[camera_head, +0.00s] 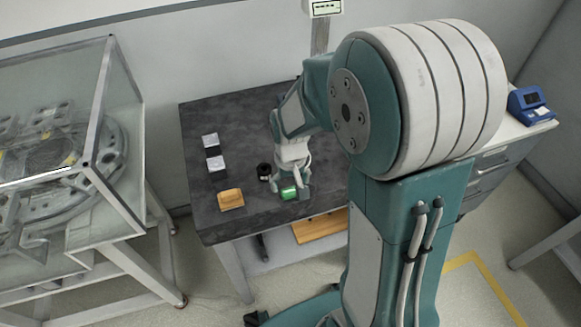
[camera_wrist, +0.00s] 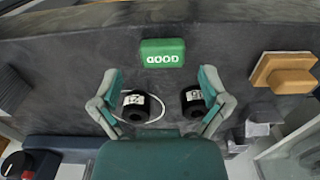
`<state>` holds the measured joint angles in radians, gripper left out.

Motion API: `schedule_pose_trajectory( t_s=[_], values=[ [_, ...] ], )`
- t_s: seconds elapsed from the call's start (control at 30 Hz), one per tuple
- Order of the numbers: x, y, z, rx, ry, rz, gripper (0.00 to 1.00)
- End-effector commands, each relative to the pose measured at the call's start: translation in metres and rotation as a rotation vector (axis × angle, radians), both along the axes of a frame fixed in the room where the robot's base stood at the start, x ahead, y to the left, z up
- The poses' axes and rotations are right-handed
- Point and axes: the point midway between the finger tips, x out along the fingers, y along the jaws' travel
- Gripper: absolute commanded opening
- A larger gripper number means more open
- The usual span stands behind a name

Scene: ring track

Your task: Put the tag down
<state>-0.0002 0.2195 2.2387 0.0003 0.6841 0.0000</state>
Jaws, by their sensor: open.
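The green tag marked GOOD (camera_wrist: 163,53) lies on the dark table top (camera_head: 320,180), just beyond my fingertips in the wrist view. In the head view the green tag (camera_head: 288,193) shows partly below my gripper (camera_head: 291,182), near the table's front edge. My gripper (camera_wrist: 163,76) is open, with its fingers spread wide apart and nothing held between them. The tag appears apart from both fingers. The lettering reads upside down in the wrist view.
Two black cylinders with white labels, one left (camera_wrist: 138,105) and one right (camera_wrist: 192,101), show near my fingers. A wooden-coloured block (camera_head: 231,199) and small silver blocks (camera_head: 211,140) lie on the table's left side. A glass-sided case (camera_head: 125,190) stands left of the table.

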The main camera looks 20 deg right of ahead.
Motion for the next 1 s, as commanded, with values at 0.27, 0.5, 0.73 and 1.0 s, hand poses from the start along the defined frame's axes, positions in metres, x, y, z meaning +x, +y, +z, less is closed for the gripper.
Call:
schedule_pose_trajectory(
  t_s=[0.27,0.5,0.73,1.0],
  values=[
    [0.001,0.0,0.061,0.0,-0.006,0.0,0.96],
    [0.0,0.0,0.091,0.0,-0.002,0.0,0.96],
    [-0.014,0.0,0.116,0.0,-0.056,0.0,0.96],
    [-0.068,0.0,0.166,0.0,-0.248,0.0,0.96]
  ],
)
